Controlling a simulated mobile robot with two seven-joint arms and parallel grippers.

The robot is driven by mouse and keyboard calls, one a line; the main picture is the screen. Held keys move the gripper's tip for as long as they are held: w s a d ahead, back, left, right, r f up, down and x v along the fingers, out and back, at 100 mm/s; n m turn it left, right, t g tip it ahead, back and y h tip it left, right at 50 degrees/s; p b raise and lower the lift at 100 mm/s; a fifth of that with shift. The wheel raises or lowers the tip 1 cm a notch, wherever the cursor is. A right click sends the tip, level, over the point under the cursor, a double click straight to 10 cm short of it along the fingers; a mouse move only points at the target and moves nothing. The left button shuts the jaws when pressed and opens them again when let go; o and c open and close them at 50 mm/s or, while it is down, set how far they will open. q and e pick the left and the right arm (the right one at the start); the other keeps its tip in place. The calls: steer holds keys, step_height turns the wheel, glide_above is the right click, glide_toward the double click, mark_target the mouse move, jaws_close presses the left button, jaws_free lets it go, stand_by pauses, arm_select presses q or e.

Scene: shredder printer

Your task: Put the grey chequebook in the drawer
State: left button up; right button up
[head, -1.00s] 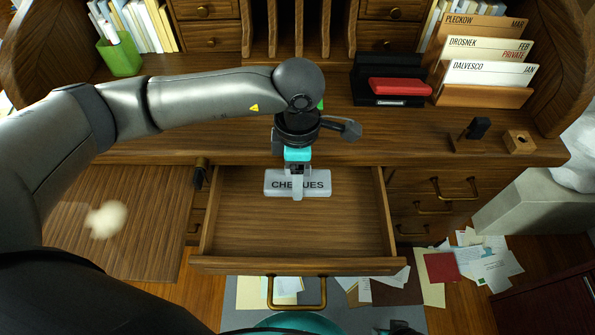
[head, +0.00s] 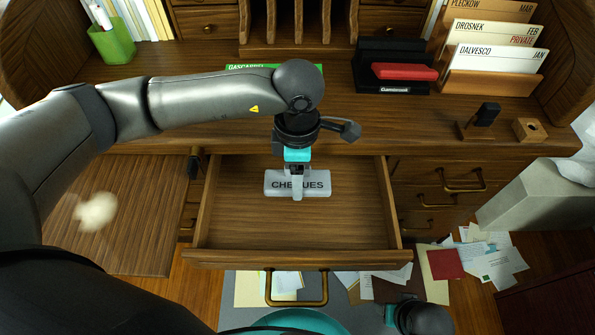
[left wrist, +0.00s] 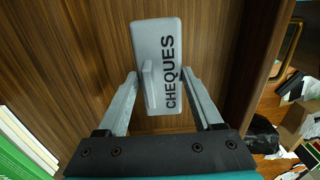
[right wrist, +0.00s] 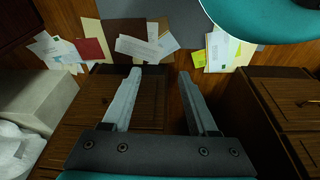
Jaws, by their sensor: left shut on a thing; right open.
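The grey chequebook (head: 283,187), marked CHEQUES, is at the open wooden drawer (head: 235,236), near its back end. My left gripper (head: 297,192) points down at it and is shut on it. In the left wrist view the chequebook (left wrist: 156,50) lies between the two fingertips (left wrist: 158,75), which reach its long sides. I cannot tell whether it touches the drawer floor or hangs just above it. My right gripper (right wrist: 160,74) is open and empty, low in front of the desk, with floor and papers beyond it.
The desktop above holds a red object (head: 403,72) on a black box, a letter rack (head: 490,85), a stamp (head: 484,115) and a green cup (head: 112,42). Loose papers (head: 492,266) lie on the floor. The front part of the drawer is clear.

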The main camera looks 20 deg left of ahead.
arm_select(q)
steer(key=shift+f+b, duration=1.05)
steer(key=shift+f, duration=0.3)
steer(key=shift+f+b, duration=0.65)
steer(key=shift+f, duration=0.05)
steer(key=shift+f+b, duration=0.4)
steer(key=shift+f, duration=0.1)
arm_select(e)
step_height(320, 180, up, 9)
steer(key=w+t, duration=0.1)
steer(key=w, duration=0.1)
steer(key=shift+w+a+t, duration=0.2)
steer(key=shift+w+t, duration=0.05)
steer(key=shift+t, duration=0.05)
arm_select(q)
steer(key=o, duration=1.4)
steer(key=shift+r, duration=0.15)
arm_select(e)
steer(key=shift+r, duration=0.1)
